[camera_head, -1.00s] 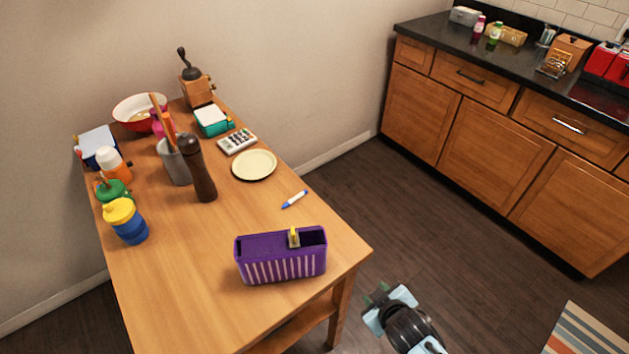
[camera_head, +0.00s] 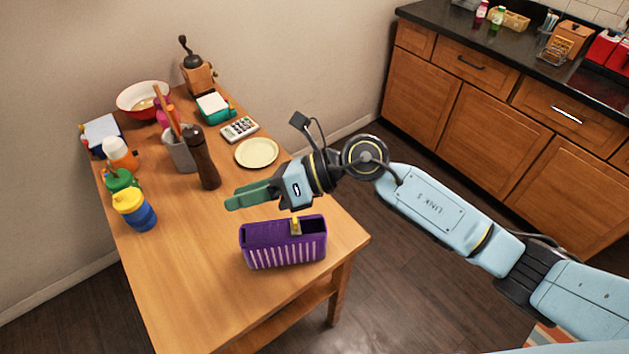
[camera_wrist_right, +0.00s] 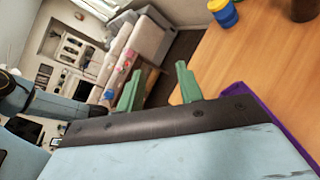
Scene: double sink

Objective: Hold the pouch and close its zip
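The purple pouch (camera_head: 285,251) with white stripes stands upright near the right front corner of the table. Its top is open, with a dark inside, and the yellow zip pull (camera_head: 296,227) sits at the right part of the top rim. My right gripper (camera_head: 230,201) is above the table, just beyond the pouch in the picture, with its green fingers pointing left. In the right wrist view its fingers (camera_wrist_right: 157,86) are apart with nothing between them. A purple edge of the pouch (camera_wrist_right: 262,117) shows there at the right. My left gripper is not in view.
The wooden table (camera_head: 190,290) is clear left of and in front of the pouch. A plate (camera_head: 257,152), a pepper mill (camera_head: 205,163), a calculator (camera_head: 239,129), a grey cup (camera_head: 180,152) and several bottles stand farther back and left.

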